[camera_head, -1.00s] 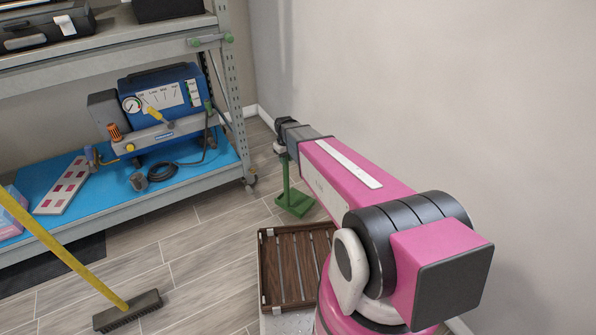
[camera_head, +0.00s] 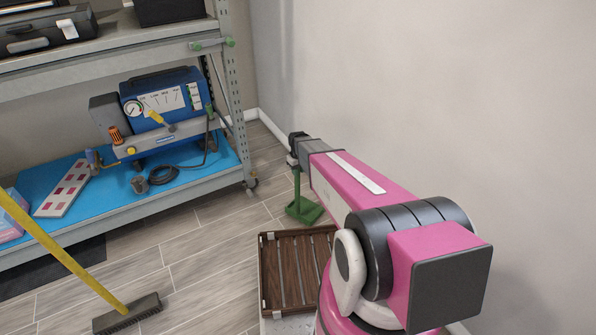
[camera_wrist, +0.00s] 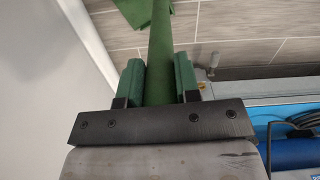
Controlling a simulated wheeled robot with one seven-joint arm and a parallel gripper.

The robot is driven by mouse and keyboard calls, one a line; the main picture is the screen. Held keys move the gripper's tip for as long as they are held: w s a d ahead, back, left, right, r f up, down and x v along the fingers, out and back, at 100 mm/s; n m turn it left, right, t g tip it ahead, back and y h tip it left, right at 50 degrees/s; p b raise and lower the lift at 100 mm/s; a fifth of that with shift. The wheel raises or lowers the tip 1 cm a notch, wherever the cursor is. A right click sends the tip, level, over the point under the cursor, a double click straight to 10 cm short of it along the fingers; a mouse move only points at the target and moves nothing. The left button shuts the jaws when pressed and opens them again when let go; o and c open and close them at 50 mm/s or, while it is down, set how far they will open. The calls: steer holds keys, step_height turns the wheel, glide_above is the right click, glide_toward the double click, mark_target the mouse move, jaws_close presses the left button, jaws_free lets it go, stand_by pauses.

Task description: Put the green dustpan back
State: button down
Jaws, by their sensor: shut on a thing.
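The green dustpan (camera_head: 304,211) has a long upright handle and a flat pan at its lower end. It is in the gap between the shelf rack and the wall, and I cannot tell whether the pan touches the floor. My gripper (camera_head: 295,160) is shut on the upper part of the handle. In the wrist view, the green handle (camera_wrist: 160,50) runs between the two green-padded fingers of my gripper (camera_wrist: 159,78). Part of the pan (camera_wrist: 131,12) shows at the top edge there.
The metal rack (camera_head: 120,215) with a blue compressor (camera_head: 165,105) stands on the left. A brown slatted crate (camera_head: 290,270) is in front of the dustpan. A yellow-handled broom (camera_head: 65,257) is at lower left. The wall (camera_head: 430,100) is close on the right.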

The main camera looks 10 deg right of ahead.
steer(key=c, duration=0.8)
jaws_free()
steer(key=shift+f, duration=0.15)
step_height(320, 180, up, 12)
steer(key=shift+f, duration=0.1)
steer(key=shift+s+r, duration=0.15)
steer(key=shift+r, duration=0.1)
steer(key=s+d+r+m, duration=0.1)
steer(key=s+r, duration=0.1)
steer(key=s, duration=0.5)
steer(key=s+d+r+m, duration=0.2)
steer(key=s, duration=0.5)
steer(key=s+d+r+m, duration=0.2)
steer(key=s, duration=0.6)
steer(key=shift+s+d+r, duration=0.1)
steer(key=shift+r, duration=0.2)
